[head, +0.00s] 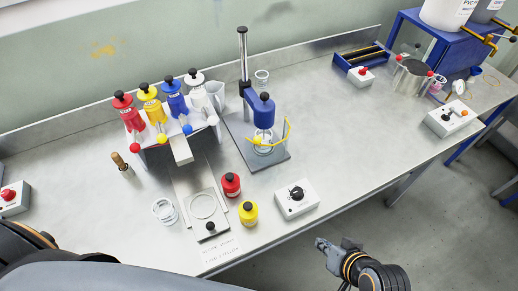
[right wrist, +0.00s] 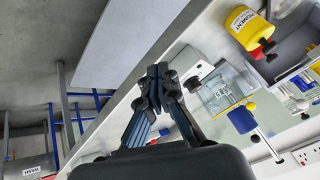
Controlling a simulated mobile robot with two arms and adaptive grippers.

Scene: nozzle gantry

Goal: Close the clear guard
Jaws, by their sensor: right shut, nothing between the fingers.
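The mixer (head: 260,103) has a blue head on a stand with a tall pole, above a small glass vessel. The clear guard is hard to see; its yellow edge (head: 287,128) curves past the front and right side of the vessel. How far open it is, I cannot tell. In the right wrist view the blue mixer head (right wrist: 242,119) and a clear vessel or guard (right wrist: 222,92) show to the right of the fingers. My right gripper (head: 321,243) is off the table's front edge, apart from the guard. It is shut and empty, its fingertips (right wrist: 157,74) together. My left gripper is not in view.
A control box (head: 297,199) with a black knob stands between the mixer and the front edge. Red (head: 231,184) and yellow (head: 249,212) bottles stand left of it. A bottle rack (head: 155,130) is further left. The table (head: 340,140) right of the mixer is clear.

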